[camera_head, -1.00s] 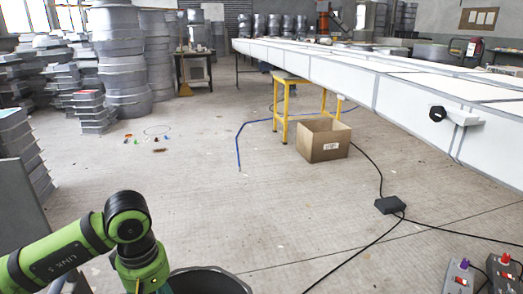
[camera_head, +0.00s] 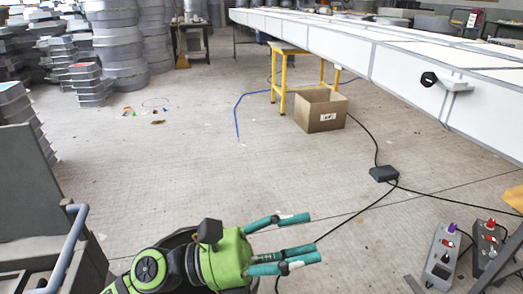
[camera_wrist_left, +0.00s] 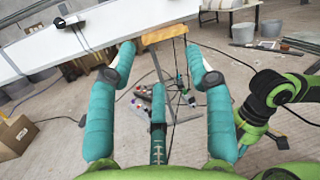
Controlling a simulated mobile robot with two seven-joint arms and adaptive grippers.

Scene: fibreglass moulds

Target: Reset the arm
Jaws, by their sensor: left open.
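My left gripper (camera_head: 310,238) is green with teal fingers and dark joints. In the head view it is low and near the middle, pointing right above the floor. In the left wrist view its fingers (camera_wrist_left: 160,62) are spread wide with nothing between them. A green arm link of mine (camera_wrist_left: 275,98) shows at the right of that view. My right gripper is not seen.
A white long table (camera_head: 400,68) runs along the right. A cardboard box (camera_head: 320,111) stands by a yellow stand (camera_head: 283,88). Control boxes (camera_head: 442,253) are at lower right, cables cross the floor, and stacked grey moulds (camera_head: 115,45) stand at the left.

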